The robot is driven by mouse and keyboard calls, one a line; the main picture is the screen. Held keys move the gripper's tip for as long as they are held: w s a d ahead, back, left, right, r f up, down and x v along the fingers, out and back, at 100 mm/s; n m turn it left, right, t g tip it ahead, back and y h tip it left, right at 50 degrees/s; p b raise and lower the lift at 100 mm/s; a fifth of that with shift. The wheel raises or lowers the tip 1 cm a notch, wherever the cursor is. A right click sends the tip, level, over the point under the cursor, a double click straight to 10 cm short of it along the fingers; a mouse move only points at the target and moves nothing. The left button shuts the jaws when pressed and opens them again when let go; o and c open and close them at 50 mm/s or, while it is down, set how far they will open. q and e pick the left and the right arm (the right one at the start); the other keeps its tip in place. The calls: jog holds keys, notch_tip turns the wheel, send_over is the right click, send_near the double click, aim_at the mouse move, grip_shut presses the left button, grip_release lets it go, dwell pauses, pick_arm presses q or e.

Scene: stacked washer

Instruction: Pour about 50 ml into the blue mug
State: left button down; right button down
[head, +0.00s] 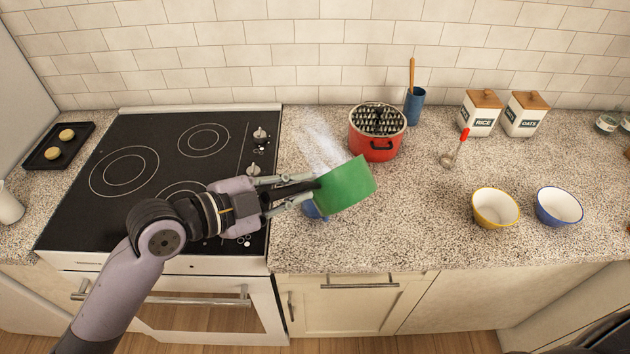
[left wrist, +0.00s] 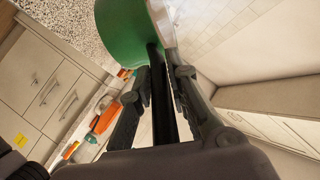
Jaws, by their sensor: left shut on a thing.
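My left gripper (head: 298,189) is shut on the dark handle of a green pan (head: 346,186). The pan is held above the counter and looks tilted, with its outer side towards the head camera. Whitish, steam-like streaks (head: 319,140) show behind it. In the left wrist view the dark handle lies between the fingers (left wrist: 160,80), with the green pan (left wrist: 138,28) beyond. A blue thing, seemingly the blue mug (head: 311,210), shows only in part beneath the gripper and pan. Its opening, and any liquid in it, are hidden. My right gripper is not in view.
A red pot (head: 377,145) stands behind the pan, near a blue utensil holder (head: 414,107). A ladle (head: 454,150), rice (head: 480,116) and oats (head: 524,117) canisters, a yellow bowl (head: 478,218) and a blue-rimmed bowl (head: 543,216) are rightward. The cooktop (head: 105,205) is left.

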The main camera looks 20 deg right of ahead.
pick_arm(q)
jog(key=shift+s+r, duration=0.15)
jog(key=shift+r, duration=0.1)
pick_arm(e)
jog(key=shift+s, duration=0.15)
pick_arm(q)
jog(key=shift+w+a, duration=0.15)
jog(key=shift+w, duration=0.3)
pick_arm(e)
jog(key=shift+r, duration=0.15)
pick_arm(q)
jog(key=shift+w+a, duration=0.1)
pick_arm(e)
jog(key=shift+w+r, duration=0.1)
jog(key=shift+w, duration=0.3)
pick_arm(q)
jog(key=shift+a, duration=0.1)
